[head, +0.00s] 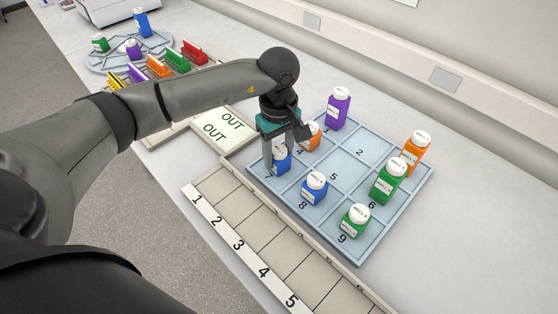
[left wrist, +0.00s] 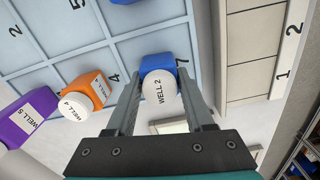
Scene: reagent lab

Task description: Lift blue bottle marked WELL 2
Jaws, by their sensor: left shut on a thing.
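The blue bottle marked WELL 2 (left wrist: 158,84) has a white cap and sits between the two fingers of my left gripper (left wrist: 160,98). In the head view the bottle (head: 282,165) is at compartment 7 of the light blue numbered tray (head: 345,238), partly hidden by the fingers. My left gripper (head: 278,160) reaches down over it from above and is shut on it. The bottle looks upright. I cannot tell whether its base touches the tray. My right gripper is not in view.
Close by stand an orange bottle (head: 311,137) in compartment 4 and another blue bottle (head: 315,190) in compartment 8. Purple (head: 338,110), green (head: 388,182) and orange (head: 416,150) bottles stand farther off. A numbered rack (head: 240,222) and an OUT mat (head: 209,146) lie beside the tray.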

